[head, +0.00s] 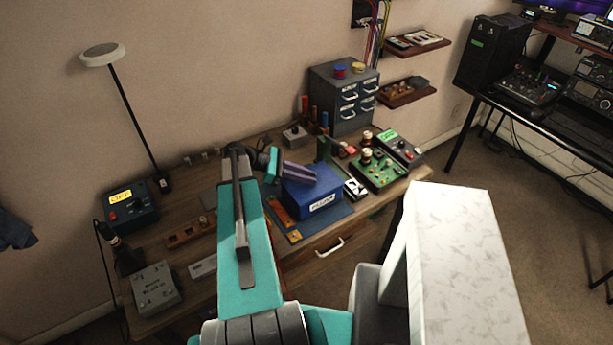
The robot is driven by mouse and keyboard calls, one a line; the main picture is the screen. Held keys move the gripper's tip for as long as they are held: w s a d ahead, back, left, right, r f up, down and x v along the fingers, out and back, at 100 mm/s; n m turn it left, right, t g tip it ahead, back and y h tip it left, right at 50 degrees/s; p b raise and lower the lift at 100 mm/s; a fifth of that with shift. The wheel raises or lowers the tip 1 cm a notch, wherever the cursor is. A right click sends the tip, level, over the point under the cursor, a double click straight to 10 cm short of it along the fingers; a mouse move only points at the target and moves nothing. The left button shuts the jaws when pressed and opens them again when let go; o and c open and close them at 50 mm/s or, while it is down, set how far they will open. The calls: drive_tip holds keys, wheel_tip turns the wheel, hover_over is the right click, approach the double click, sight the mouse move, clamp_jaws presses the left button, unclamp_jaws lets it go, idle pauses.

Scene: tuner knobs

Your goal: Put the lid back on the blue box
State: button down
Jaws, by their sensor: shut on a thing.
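The blue box (325,209) stands on a dark blue mat at the front of the workbench, with a white label on its front. A flat blue top, which looks like the lid (312,191), lies over the box. I cannot make out a seam, so whether it is seated or slightly above is unclear. My gripper (313,180) reaches in from the left, with its grey-purple fingers low over the blue top. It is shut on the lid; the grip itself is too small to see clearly. My teal arm hides part of the bench.
A green circuit board (378,172) and a black-and-white module (355,188) sit close right of the box. A grey drawer cabinet (344,96) stands behind. An orange strip (279,212) lies on the mat (325,224). A lamp (103,54) rises at left.

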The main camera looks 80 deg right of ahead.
drive_tip(key=shift+f, duration=0.25)
idle(0.7)
drive_tip(key=c, duration=1.6)
unclamp_jaws()
drive_tip(key=shift+w, duration=0.1)
drive_tip(key=b+v, duration=0.4)
drive_tip(key=v, duration=0.9)
drive_tip(key=shift+w+r, duration=0.2)
drive_tip(key=shift+w, duration=0.1)
drive_tip(key=shift+s, duration=0.15)
